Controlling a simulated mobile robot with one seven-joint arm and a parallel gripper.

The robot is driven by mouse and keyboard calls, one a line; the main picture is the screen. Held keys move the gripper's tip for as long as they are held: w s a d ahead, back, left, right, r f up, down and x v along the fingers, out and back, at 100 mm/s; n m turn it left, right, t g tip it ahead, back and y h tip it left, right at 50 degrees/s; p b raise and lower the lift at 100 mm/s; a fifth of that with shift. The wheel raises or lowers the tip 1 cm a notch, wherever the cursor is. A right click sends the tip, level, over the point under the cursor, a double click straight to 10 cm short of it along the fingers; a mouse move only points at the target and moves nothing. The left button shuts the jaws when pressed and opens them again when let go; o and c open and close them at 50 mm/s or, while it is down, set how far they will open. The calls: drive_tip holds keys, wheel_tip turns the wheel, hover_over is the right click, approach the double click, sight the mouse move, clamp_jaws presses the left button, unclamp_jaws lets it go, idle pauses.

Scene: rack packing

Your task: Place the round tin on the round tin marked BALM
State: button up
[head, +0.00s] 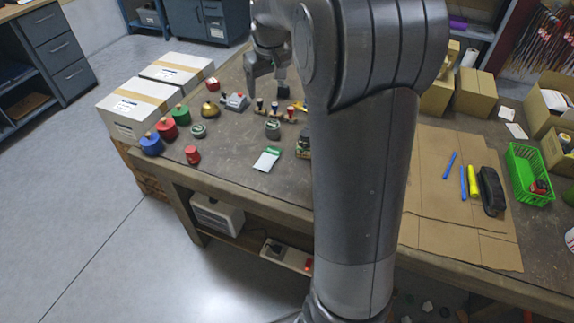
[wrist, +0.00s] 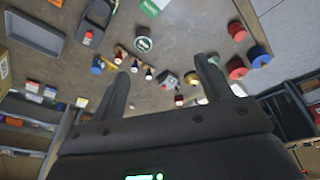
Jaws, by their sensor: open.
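One round tin (head: 198,130), grey-green and flat, lies on the table left of centre in the head view. A second round tin (head: 272,128), dark with a pale top, stands nearer the middle and shows from above in the wrist view (wrist: 142,44) with a pale ring on its lid. No lettering is readable, so I cannot tell which is marked BALM. My gripper (head: 267,86) is open and empty above the back of the table. In the wrist view its fingers (wrist: 165,72) are spread, with nothing between them.
Red, green and blue knobbed pieces (head: 168,128) stand left. Small stamps (head: 275,108) stand behind the second tin. A green-and-white pad (head: 267,158) lies in front. Two white boxes (head: 140,105) are at the left edge. My arm hides the table's middle right.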

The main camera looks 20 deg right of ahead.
drive_tip(key=s+a+r+m+t, duration=0.1)
drive_tip(key=s+a+r, duration=0.15)
drive_tip(key=s, duration=0.55)
drive_tip(key=s+a+r, duration=0.2)
drive_tip(key=s+r, duration=0.1)
drive_tip(key=s, duration=0.4)
drive_tip(key=s+a+f+m+t, duration=0.1)
drive_tip(key=s+a+f+t, duration=0.1)
drive_tip(key=s, duration=1.4)
drive_tip(key=shift+s+a+f, duration=0.25)
drive_tip(key=shift+s+f, duration=0.05)
drive_tip(key=shift+f, duration=0.2)
